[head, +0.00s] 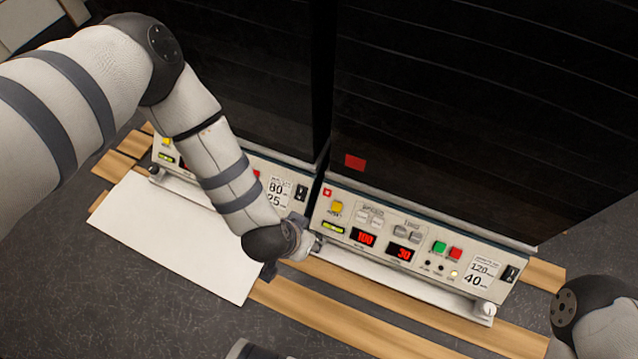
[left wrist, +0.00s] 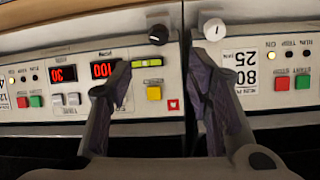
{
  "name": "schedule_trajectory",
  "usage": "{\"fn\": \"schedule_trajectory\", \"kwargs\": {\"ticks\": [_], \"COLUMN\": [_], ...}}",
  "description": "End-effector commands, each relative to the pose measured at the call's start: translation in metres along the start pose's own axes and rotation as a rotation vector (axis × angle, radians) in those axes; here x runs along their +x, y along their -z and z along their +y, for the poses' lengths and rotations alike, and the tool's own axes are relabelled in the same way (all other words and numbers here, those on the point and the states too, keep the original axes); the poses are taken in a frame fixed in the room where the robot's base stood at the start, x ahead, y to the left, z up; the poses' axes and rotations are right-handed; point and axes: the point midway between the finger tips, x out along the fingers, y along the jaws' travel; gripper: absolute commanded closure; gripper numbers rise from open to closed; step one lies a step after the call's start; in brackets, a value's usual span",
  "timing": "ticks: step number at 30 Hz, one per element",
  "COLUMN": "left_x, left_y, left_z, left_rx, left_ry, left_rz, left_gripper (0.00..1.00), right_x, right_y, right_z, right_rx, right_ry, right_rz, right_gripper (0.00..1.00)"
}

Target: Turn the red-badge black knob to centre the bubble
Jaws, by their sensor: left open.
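The black knob (left wrist: 158,35) sits at the end of the right-hand shaker's front, which bears a small red badge (left wrist: 173,104); the badge also shows in the head view (head: 327,192). A yellow-green bubble level (left wrist: 147,62) is on the same panel and shows in the head view (head: 333,229). The bubble's position is too small to tell. My left gripper (head: 293,246) is open at the gap between the two shakers. In the left wrist view its fingers (left wrist: 168,78) are spread, with the black knob beyond and between them, apparently untouched. My right gripper is out of view.
A white knob (left wrist: 214,29) on the neighbouring shaker is close beside the black one. The right-hand panel has a yellow button (head: 336,207), red displays and green and red buttons. A white board (head: 170,235) lies in front of the left shaker. Wooden slats (head: 370,315) run below.

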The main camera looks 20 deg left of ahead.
Motion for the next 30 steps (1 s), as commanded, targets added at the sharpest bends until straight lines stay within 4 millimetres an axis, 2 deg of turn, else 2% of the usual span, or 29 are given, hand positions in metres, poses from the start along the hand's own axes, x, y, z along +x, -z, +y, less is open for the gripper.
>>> {"fn": "schedule_trajectory", "kwargs": {"ticks": [9, 13, 18, 26, 30], "left_x": [0.08, 0.105, 0.118, 0.118, 0.118], "left_y": [-0.006, -0.004, -0.002, -0.001, -0.001], "left_z": [0.0, 0.0, 0.0, 0.0, 0.0], "left_rx": [-0.003, -0.002, -0.002, -0.002, -0.002], "left_ry": [0.001, 0.0, 0.0, -0.001, -0.001], "left_rz": [-0.006, -0.004, -0.003, -0.002, -0.002], "left_gripper": [0.54, 0.54, 0.54, 0.54, 0.86], "right_x": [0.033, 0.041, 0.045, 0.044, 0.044], "right_y": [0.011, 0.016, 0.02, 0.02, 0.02], "right_z": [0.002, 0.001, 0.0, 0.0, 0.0], "right_rx": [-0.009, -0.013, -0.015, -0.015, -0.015], "right_ry": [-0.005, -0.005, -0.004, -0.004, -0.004], "right_rz": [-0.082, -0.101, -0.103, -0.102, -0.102], "right_gripper": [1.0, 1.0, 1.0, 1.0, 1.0]}}
